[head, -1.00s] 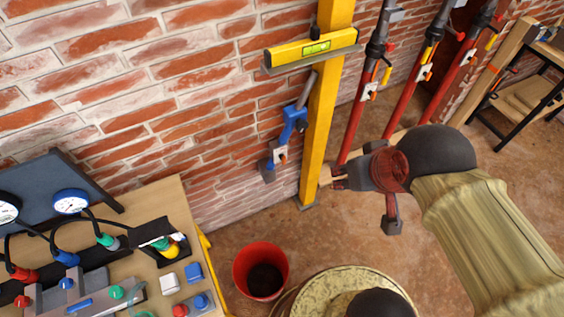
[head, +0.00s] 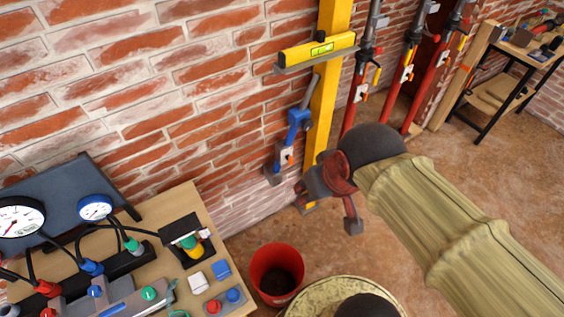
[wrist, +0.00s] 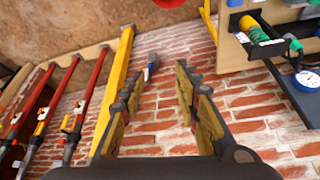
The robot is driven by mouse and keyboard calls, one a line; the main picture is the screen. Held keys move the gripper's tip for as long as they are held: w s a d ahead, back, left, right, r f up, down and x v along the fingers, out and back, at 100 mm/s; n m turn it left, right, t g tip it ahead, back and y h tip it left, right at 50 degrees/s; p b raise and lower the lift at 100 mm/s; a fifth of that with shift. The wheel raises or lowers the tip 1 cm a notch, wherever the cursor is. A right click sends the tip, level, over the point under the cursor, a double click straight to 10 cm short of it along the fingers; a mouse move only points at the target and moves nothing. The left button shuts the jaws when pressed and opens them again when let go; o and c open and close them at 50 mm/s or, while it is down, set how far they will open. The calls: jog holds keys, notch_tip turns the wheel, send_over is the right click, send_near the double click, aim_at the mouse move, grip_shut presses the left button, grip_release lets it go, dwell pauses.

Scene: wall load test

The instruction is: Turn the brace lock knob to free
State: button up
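The brace (head: 297,120) is blue, with a grey rod above. It is fixed beside the yellow post (head: 325,95) on the brick wall in the head view. A white plate with a small orange part (head: 287,156), apparently the lock knob, sits low on it; its setting is too small to read. My gripper (head: 303,193) is below and right of this plate, in front of the post's lower end, apart from the knob. In the wrist view my gripper (wrist: 156,78) is open and empty, its fingers pointing towards the wall. The blue brace part (wrist: 152,64) shows between the fingertips, farther off.
A yellow level (head: 318,50) is mounted across the post. Red props (head: 357,95) stand to the right. A bench with gauges (head: 95,208) is at lower left, with a red bucket (head: 277,272) beside it. A round pale-topped object (head: 345,293) stands at bottom.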

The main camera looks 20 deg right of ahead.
aim_at(292, 160)
jog(key=w+a+f+m+g+y+b, duration=0.1)
jog(key=w+f+m+g+y+b, duration=0.15)
jog(key=f, duration=0.85)
jog(key=w+f+m+g+y+b, duration=0.1)
jog(key=w+f+m+g+y, duration=0.25)
jog(key=f, duration=0.75)
jog(key=w+a+f+m+t+y+b, duration=0.1)
jog(key=w+a+f+m+t+y, duration=0.1)
jog(key=w+f+m+y, duration=0.35)
jog(key=w+a+f+m+t+y+b, duration=0.1)
jog(key=w+a+f+m+t+y, duration=0.15)
jog(key=w+f+m, duration=0.65)
jog(key=w+d+f+m+t+h, duration=0.6)
jog(key=w+d+f+m+t, duration=0.45)
jog(key=w+d+f, duration=0.25)
jog(key=w+d+r+m+t+h, duration=0.2)
jog(key=w+d+t+h, duration=0.25)
jog(key=d, duration=0.35)
jog(key=shift+g, duration=0.35)
jog(key=w, duration=0.2)
jog(key=w+b, duration=0.1)
jog(key=w, duration=0.2)
jog(key=w+a+b, duration=0.1)
jog(key=w, duration=0.1)
jog(key=shift+w+a, duration=0.1)
jog(key=shift+w, duration=0.15)
